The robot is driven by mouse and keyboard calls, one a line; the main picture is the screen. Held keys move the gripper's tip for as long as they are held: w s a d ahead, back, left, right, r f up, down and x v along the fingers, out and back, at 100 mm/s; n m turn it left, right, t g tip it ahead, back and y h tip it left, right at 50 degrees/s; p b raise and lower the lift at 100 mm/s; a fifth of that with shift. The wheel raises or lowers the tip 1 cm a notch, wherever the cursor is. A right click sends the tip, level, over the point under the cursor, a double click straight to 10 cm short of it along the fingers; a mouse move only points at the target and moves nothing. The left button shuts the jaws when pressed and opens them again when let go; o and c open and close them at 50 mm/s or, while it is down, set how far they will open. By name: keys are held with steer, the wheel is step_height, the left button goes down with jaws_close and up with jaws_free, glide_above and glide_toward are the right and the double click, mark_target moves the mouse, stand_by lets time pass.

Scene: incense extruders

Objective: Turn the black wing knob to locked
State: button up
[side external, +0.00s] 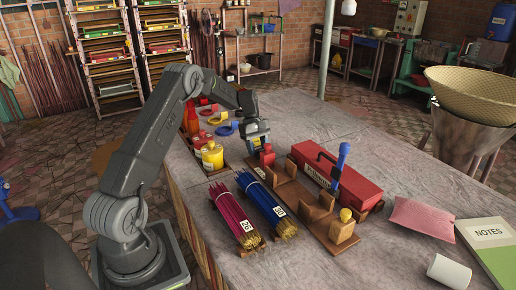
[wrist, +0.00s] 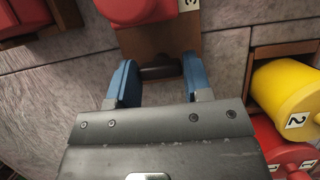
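The black wing knob (wrist: 160,72) shows in the wrist view as a dark bar lying crosswise on a brown wooden base (wrist: 158,42). My gripper (wrist: 160,84) has its two blue fingers spread, one at each end of the bar. I cannot tell whether the fingers touch it. In the side view my gripper (side external: 254,145) points down at the far end of the wooden extruder stand (side external: 318,230), close to a red part (side external: 267,156). The knob is hidden there. I cannot read any lock marking.
A red toolbox (side external: 337,178) stands right of the stand. Bundles of magenta sticks (side external: 233,213) and blue sticks (side external: 265,203) lie to its left. Yellow containers (side external: 212,156) stand behind them. A notes book (side external: 490,245) and pink pouch (side external: 420,218) are at the right.

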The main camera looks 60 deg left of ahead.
steer(key=o, duration=0.4)
steer(key=v, duration=1.4)
steer(key=shift+f, duration=0.1)
